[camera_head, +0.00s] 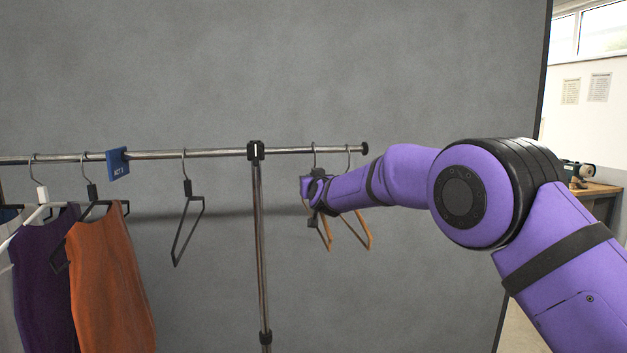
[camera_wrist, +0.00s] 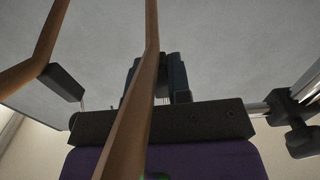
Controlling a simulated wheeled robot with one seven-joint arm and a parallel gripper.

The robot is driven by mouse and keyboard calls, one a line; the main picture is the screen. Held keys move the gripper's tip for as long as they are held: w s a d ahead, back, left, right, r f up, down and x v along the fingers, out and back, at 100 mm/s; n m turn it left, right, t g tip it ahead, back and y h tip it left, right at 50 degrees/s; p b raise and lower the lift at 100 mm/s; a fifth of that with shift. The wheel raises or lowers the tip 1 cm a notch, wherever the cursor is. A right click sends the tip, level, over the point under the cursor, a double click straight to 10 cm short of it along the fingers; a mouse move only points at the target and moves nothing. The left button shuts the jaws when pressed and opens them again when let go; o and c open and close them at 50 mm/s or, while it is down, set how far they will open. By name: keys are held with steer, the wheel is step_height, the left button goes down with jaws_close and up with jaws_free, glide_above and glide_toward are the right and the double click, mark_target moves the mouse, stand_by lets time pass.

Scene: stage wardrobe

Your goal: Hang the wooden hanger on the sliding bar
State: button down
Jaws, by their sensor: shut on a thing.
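My gripper (camera_head: 312,198) is at the right part of the rail, below the bar (camera_head: 220,152). It is shut on a wooden hanger (camera_head: 325,236), whose hook reaches up to the bar; I cannot tell if the hook rests on it. In the wrist view this hanger's wooden arm (camera_wrist: 138,95) runs past my gripper's fingers (camera_wrist: 155,85), hiding part of them. A second wooden hanger (camera_head: 361,236) hangs just to the right, its hook at the bar near the end knob. It also shows in the wrist view (camera_wrist: 35,60), with a dark block at its neck.
A chrome post (camera_head: 261,240) with a black joint (camera_head: 255,150) stands left of my gripper. A black hanger (camera_head: 186,220), a blue tag (camera_head: 118,163), an orange garment (camera_head: 107,275) and a purple garment (camera_head: 45,280) are further left. A grey backdrop (camera_head: 300,60) stands behind.

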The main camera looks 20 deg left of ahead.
steer(key=shift+f, duration=0.25)
steer(key=c, duration=1)
jaws_free()
